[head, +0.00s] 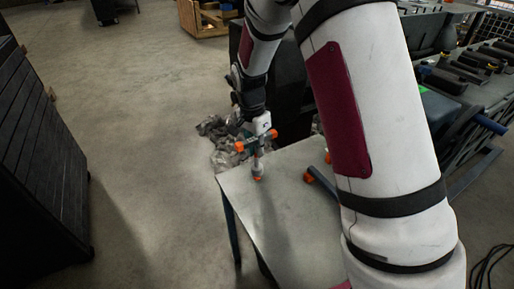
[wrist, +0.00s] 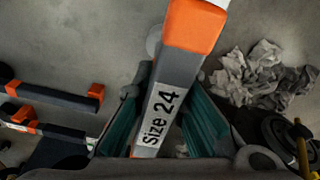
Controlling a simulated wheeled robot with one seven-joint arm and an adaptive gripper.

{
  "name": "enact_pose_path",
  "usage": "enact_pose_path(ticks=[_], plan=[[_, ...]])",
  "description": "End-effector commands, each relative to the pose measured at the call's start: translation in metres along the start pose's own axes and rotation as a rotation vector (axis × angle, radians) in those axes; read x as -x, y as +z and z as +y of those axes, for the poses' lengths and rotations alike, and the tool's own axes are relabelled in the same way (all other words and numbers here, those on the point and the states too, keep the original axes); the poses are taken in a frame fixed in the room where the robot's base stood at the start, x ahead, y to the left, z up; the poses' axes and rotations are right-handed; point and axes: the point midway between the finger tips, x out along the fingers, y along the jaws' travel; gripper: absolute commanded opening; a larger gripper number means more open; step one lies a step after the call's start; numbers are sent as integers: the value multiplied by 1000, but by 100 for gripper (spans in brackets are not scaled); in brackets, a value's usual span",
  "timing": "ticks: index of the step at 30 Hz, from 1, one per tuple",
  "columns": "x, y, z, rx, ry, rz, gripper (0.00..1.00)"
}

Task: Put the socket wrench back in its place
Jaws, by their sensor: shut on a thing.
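My gripper (head: 256,146) is over the corner of a grey table in the head view. In the wrist view its teal-padded fingers (wrist: 168,88) are closed on a grey tool with an orange end and a white label reading "Size 24", which I take as the socket wrench (wrist: 192,28). In the head view the wrench (head: 258,166) hangs upright below the gripper, its orange lower end close to the tabletop; I cannot tell whether it touches. My fingers hide part of its shaft.
The grey table (head: 285,215) has bare room at its left side. Other orange-ended tools (head: 311,176) lie on it, partly behind my arm; similar ones (wrist: 60,97) show left in the wrist view. Crumpled rags (wrist: 265,78) lie beyond the table. A dark cabinet (head: 40,160) stands left.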

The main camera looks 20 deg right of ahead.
Motion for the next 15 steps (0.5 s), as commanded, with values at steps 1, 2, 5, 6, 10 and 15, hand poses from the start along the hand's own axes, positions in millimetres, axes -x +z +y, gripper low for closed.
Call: enact_pose_path(ticks=[1, 2, 5, 6, 10, 15], plan=[[0, 0, 0, 0, -1, 0, 0], [0, 0, 0, 0, -1, 0, 0], [-1, 0, 0, 0, -1, 0, 0], [-2, 0, 0, 0, 0, 0, 0], [-7, 0, 0, 0, 0, 0, 0], [-13, 1, -1, 0, -1, 0, 0]])
